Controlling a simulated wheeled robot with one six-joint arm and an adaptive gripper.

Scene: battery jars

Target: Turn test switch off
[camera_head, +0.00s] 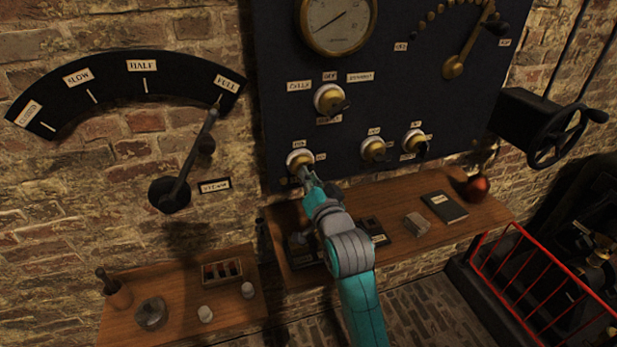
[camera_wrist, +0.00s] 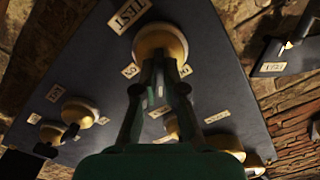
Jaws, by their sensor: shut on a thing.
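The test switch (camera_head: 300,157) is a round brass knob on a white base, low on the left of the dark panel (camera_head: 390,90). In the wrist view the switch (camera_wrist: 160,38) shows close up, with an upside-down TEST label (camera_wrist: 130,15) beside it and smaller labels around it. My gripper (camera_head: 304,174) reaches it from below in the head view. In the wrist view my gripper (camera_wrist: 160,75) is shut on the switch's handle, its fingers together in front of the brass. The fingers hide the handle, so its setting cannot be read.
Two similar switches (camera_head: 374,149) (camera_head: 414,141) sit to the right, and a CELLS switch (camera_head: 329,99) above. A wooden shelf (camera_head: 470,222) with a book and small items lies beneath. A steam lever (camera_head: 190,165) is left; a black handwheel (camera_head: 556,140) is right.

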